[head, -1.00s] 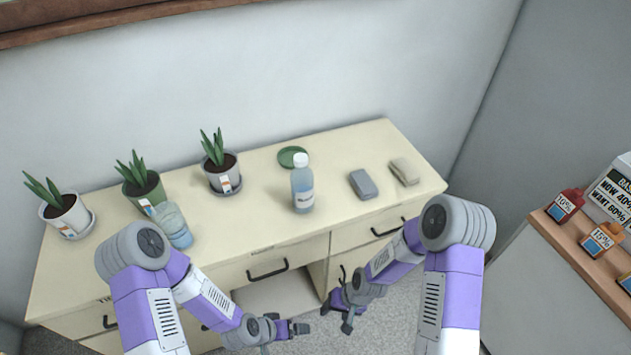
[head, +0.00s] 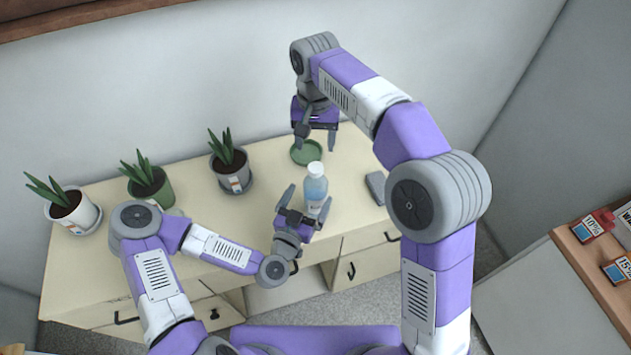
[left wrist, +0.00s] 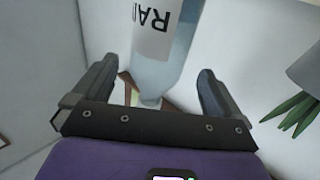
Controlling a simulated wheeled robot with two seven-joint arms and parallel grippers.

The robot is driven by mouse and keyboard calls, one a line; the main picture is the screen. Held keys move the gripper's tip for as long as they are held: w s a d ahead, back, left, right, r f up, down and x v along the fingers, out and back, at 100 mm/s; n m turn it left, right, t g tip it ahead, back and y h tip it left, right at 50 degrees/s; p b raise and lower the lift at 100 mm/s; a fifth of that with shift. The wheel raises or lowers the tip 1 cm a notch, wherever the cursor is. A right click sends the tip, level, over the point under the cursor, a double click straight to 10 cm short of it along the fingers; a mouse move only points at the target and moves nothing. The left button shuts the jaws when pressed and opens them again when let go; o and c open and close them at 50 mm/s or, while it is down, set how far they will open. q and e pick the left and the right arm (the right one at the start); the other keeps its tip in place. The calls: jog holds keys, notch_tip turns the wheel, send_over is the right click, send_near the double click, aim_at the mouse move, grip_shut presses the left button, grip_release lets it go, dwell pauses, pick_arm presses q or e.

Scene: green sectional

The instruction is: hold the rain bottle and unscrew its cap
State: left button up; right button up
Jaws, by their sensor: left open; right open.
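The rain bottle (head: 315,192), pale blue with a white cap (head: 316,168), stands upright on the cream desk. In the left wrist view the bottle (left wrist: 160,62) appears upside down, with part of its label reading "RA". My left gripper (head: 305,199) is open at the bottle's near side, its fingers to either side of the bottle in the picture. In the left wrist view my left gripper (left wrist: 155,88) shows gaps between both fingers and the bottle. My right gripper (head: 316,147) is open and empty, pointing down above the cap in the picture.
A green saucer (head: 301,157) lies behind the bottle. A grey block (head: 376,188) lies to its right, partly covered by my right arm. Several potted plants, including one in a green pot (head: 152,190), line the left back.

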aim_at(318, 181)
pick_arm(q)
jog(key=shift+w+d+r, duration=0.15)
jog(key=shift+w+d, duration=0.1)
jog(key=shift+w, duration=0.05)
pick_arm(e)
jog(key=shift+s+r, duration=0.2)
jog(key=shift+s, duration=0.1)
pick_arm(q)
jog(key=shift+x, duration=2.85)
pick_arm(e)
jog(key=shift+s+f, duration=0.1)
jog(key=shift+f, duration=0.05)
